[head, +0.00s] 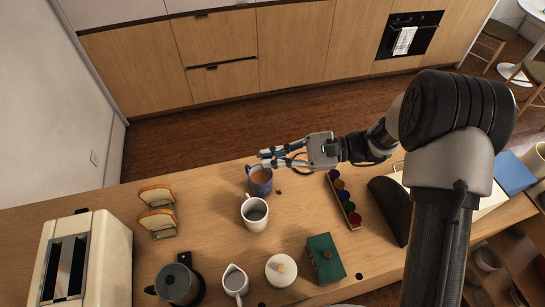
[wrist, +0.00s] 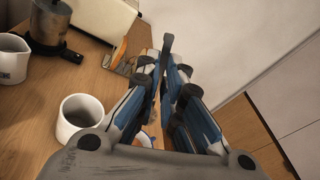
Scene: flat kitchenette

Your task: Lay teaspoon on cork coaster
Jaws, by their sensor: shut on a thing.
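My gripper (head: 270,158) is over the back edge of the wooden counter, just above a blue mug (head: 261,188) with brown drink in it. In the wrist view my gripper (wrist: 166,85) has its fingers closed together on a thin dark grey piece, which looks like the teaspoon (wrist: 167,42); its end sticks out past the fingertips. The rest of the teaspoon is hidden by the fingers, and I cannot make it out in the head view. I cannot make out a cork coaster in either view.
A white mug (head: 255,214) stands in front of the blue mug. A toast rack (head: 160,222) and a toaster (head: 105,262) are left. A paint-like row of pots (head: 344,198) and a green box (head: 325,258) are right. Bare counter lies left of the mugs.

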